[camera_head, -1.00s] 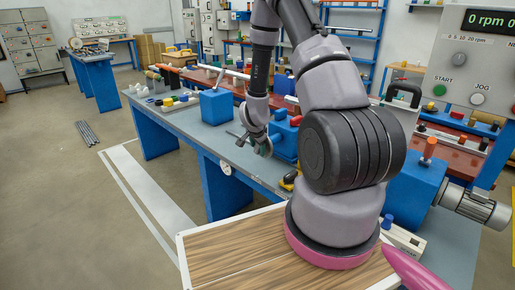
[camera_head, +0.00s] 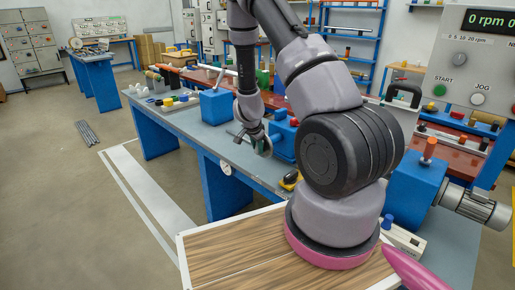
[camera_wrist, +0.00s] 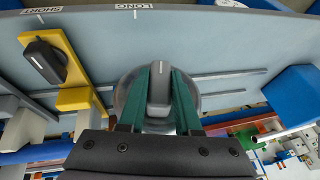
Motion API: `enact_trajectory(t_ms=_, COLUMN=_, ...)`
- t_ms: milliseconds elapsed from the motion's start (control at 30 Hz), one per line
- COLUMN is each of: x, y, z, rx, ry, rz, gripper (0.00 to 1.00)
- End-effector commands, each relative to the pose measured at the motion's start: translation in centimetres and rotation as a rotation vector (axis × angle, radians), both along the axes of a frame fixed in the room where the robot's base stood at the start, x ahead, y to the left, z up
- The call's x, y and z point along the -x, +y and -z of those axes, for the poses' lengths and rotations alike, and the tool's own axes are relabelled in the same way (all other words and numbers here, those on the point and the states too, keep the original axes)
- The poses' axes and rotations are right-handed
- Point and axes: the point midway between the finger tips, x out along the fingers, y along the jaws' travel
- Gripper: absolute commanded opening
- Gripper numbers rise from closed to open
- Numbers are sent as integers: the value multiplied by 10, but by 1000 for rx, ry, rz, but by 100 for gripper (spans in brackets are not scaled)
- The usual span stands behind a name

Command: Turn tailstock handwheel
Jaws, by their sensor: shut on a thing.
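In the wrist view the handwheel is a round grey disc (camera_wrist: 196,88) with a grey grip piece (camera_wrist: 159,85) across its middle. The two teal fingers of my gripper (camera_wrist: 158,98) lie on either side of this grip piece and are shut on it. In the head view my gripper (camera_head: 262,143) is at the left end of the blue tailstock block (camera_head: 284,138) on the bench. The handwheel is mostly hidden by my gripper there. The tailstock carries a small red part (camera_head: 294,122) on top.
A yellow bracket with a black knob (camera_wrist: 45,61) stands left of the handwheel in the wrist view. Slotted rails cross the grey bench top (camera_head: 220,142). Another blue block (camera_head: 216,105) stands farther back. A wood-topped surface (camera_head: 235,248) lies in front.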

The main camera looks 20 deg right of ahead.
Motion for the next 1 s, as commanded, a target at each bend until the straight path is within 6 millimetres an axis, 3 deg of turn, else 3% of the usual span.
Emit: enact_trajectory(t_ms=1000, x=-4, y=2, z=0, rx=155, ry=369, rz=-5, gripper=0)
